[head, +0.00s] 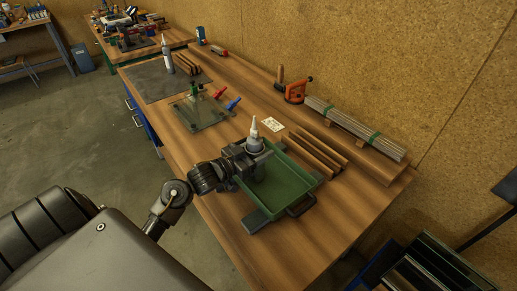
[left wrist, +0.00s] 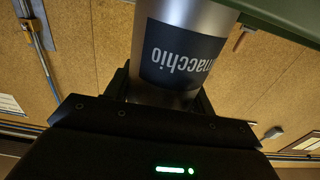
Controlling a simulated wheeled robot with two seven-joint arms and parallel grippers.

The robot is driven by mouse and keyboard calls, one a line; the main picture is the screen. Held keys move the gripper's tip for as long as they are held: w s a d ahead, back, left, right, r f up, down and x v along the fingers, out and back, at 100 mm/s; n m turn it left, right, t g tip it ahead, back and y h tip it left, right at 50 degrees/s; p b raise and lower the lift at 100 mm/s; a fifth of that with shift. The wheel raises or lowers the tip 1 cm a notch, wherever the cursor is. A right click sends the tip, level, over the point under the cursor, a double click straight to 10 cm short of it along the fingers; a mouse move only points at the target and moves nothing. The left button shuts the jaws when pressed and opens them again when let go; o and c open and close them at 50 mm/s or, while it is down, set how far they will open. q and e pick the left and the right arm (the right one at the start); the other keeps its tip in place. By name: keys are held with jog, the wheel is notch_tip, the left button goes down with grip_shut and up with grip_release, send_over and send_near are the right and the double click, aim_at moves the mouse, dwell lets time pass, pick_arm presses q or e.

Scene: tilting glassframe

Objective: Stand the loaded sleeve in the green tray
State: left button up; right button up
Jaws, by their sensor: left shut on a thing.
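The loaded sleeve (head: 255,144) is a silver cylinder with a white nozzle on top. It is upright at the left end of the green tray (head: 285,182). In the left wrist view the sleeve (left wrist: 180,50) shows its dark label with upside-down lettering. My left gripper (head: 253,158) is shut around the sleeve's body, above the tray. The sleeve's lower end is mostly hidden by the gripper, so I cannot tell whether it touches the tray floor. A green edge, probably the tray (left wrist: 285,18), crosses the wrist view's top right corner. My right gripper is not in view.
Wooden strips (head: 318,150) lie just behind the tray. A strapped bundle of strips (head: 355,128) and an orange tool (head: 296,91) are along the back. A glass pane (head: 203,108) with red and blue clamps lies farther left. Another upright tube (head: 167,55) stands beyond.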

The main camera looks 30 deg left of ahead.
pick_arm(q)
jog(key=o, duration=1.3)
jog(key=shift+r, duration=0.1)
jog(key=shift+s, duration=0.3)
jog(key=b+v, duration=0.2)
jog(key=v, duration=0.9)
jog(key=shift+s+a, duration=0.15)
jog(key=shift+s, duration=0.05)
